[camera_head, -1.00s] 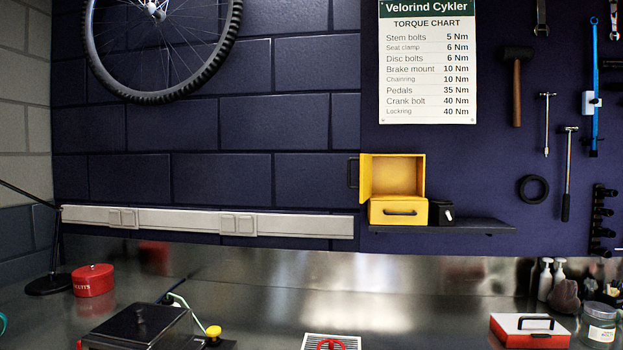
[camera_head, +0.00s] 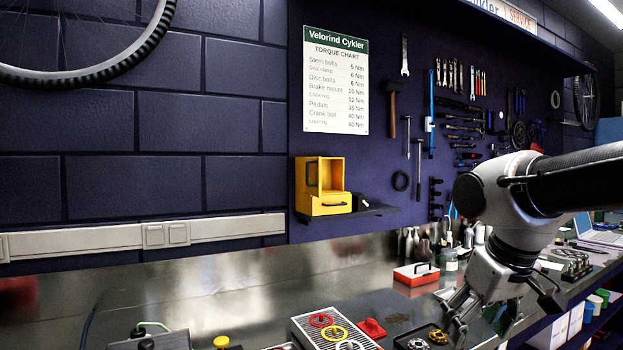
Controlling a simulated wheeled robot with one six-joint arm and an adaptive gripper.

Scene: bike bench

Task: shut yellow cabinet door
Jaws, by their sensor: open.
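The yellow cabinet (camera_head: 338,176) stands on a dark wall shelf below the torque chart. Its upper compartment is open and looks empty. The yellow cabinet door (camera_head: 301,178) stands open at the left side, with its black handle (camera_head: 311,175) showing. Below it is a yellow drawer (camera_head: 322,206) with a black handle; whether it is fully shut is hard to tell. My gripper (camera_head: 482,318) points down over the bench at the lower right, open, with nothing seen between its fingers. It is well to the right of the cabinet and lower, touching neither cabinet nor door.
A small black box (camera_head: 366,202) sits on the dark shelf (camera_head: 388,210) right beside the cabinet. A red and white case (camera_head: 416,275), a tray with coloured rings (camera_head: 312,333) and bottles stand on the metal bench (camera_head: 240,290). Tools hang on the wall at right. The space before the cabinet is clear.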

